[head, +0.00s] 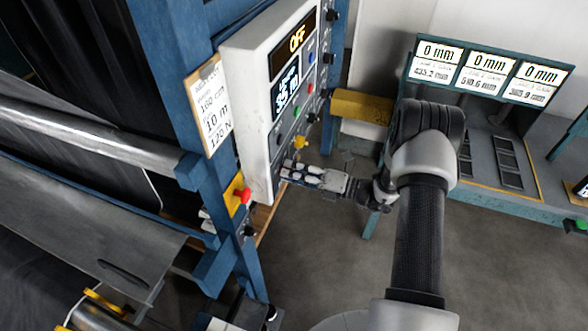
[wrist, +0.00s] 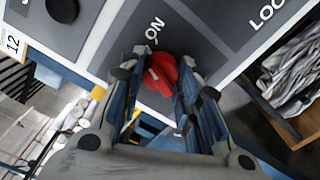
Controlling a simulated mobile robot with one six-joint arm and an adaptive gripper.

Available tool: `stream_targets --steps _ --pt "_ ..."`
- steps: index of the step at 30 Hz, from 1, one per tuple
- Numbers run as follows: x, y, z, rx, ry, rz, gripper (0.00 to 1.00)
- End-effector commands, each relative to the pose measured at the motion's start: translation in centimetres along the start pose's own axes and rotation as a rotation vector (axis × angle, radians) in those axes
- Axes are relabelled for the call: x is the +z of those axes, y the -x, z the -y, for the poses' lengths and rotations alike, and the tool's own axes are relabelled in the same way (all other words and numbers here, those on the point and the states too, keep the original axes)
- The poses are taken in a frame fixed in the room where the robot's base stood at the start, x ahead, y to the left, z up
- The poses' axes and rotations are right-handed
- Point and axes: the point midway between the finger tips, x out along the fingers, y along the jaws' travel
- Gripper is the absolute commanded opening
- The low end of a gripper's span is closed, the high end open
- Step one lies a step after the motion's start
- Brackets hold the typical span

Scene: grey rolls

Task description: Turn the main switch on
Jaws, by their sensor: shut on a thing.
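The main switch is a red rotary knob (wrist: 160,72) on a grey panel plate in the wrist view, with the white word ON printed just above it. My gripper (wrist: 160,82) has one finger on each side of the knob and is shut on it. In the head view my gripper (head: 287,172) reaches left to the lower part of the white control box (head: 252,128), and the knob is hidden behind it. The display (head: 295,42) on the box reads OFF in amber.
A red button on a yellow base (head: 241,194) sits on the blue frame just left of my gripper. A yellow knob (head: 300,142) is close above it. A yellow beam (head: 362,106) lies behind. Open grey floor (head: 320,270) is below my arm.

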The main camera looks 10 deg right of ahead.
Motion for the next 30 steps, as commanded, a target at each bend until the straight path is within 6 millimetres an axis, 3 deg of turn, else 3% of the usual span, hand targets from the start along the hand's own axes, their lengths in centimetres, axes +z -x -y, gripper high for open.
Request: stream_targets --steps 15,30 --pt "0.05 0.00 -0.05 0.000 -0.362 0.000 0.07" --pt "0.01 0.00 0.00 0.000 -0.443 0.000 0.07"
